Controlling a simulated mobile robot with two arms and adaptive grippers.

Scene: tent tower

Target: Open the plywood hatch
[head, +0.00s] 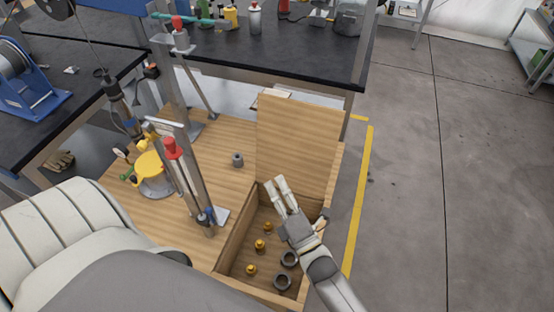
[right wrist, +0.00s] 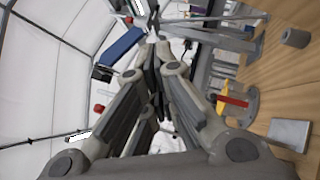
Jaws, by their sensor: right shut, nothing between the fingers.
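The plywood hatch (head: 297,138) stands raised, nearly upright, at the far edge of its opening in the wooden deck. The compartment (head: 236,232) below it is uncovered. My right gripper (head: 280,184) is over the compartment, its fingers pointing up in front of the hatch's lower part. It is shut and empty; whether it touches the hatch I cannot tell. The right wrist view also shows the shut fingers (right wrist: 153,52) close together, with no hatch visible between them. My left gripper is not in view.
Several brass pieces (head: 260,246) and dark rings (head: 281,281) lie in the compartment. On the deck stand a grey cylinder (head: 237,160), a metal post with a red top (head: 171,148) and a yellow part (head: 150,167). Dark workbenches (head: 310,62) stand behind. Open floor (head: 440,180) lies right.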

